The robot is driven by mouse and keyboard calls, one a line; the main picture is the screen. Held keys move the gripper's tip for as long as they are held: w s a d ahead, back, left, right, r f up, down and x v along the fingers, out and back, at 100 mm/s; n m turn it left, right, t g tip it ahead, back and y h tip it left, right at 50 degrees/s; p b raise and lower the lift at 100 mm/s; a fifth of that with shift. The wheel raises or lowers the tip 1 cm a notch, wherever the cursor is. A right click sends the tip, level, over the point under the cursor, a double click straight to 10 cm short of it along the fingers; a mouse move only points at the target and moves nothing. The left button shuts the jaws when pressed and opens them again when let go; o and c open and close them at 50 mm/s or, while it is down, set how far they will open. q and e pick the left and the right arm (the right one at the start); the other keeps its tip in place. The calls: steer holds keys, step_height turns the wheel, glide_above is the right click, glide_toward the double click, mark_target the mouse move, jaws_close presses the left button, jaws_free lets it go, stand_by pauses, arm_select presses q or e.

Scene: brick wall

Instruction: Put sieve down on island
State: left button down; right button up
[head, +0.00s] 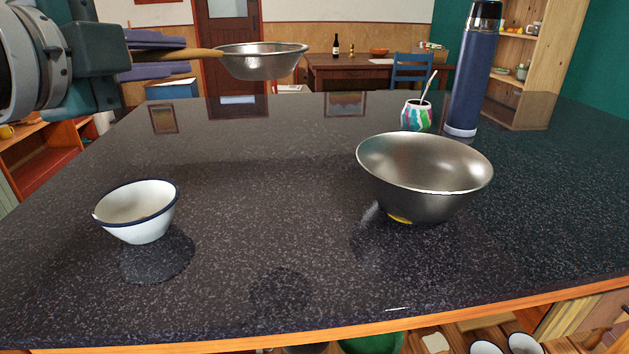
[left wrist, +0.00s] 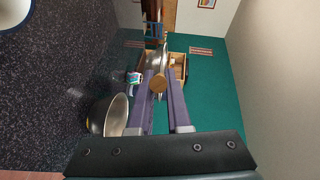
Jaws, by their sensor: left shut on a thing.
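The sieve (head: 262,66) is a metal bowl on a wooden handle at the upper left of the head view. My left gripper (head: 188,55) has its purple fingers shut on the handle and holds the sieve level, clear above the island (head: 250,200). The island has a dark speckled top with a wooden front edge. In the left wrist view, the handle end (left wrist: 158,83) shows between the fingers, with the sieve (left wrist: 160,57) seen partly behind it. My right gripper is in neither view.
On the island stand a white blue-rimmed bowl (head: 140,211), a large metal bowl (head: 425,178), a patterned cup (head: 416,116) with a straw and a tall blue flask (head: 471,75). The middle between the two bowls is clear. A wooden shelf (head: 525,95) stands at the back right.

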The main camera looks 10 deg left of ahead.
arm_select(q)
steer(key=f+b, duration=0.2)
steer(key=f, duration=0.5)
steer(key=f+b, duration=0.2)
steer(key=f, duration=0.6)
steer(key=shift+a, duration=0.2)
steer(key=shift+f+b, duration=0.7)
steer(key=shift+f, duration=1.7)
steer(key=shift+f, duration=0.15)
steer(key=c, duration=0.9)
jaws_free()
steer(key=shift+o, duration=0.2)
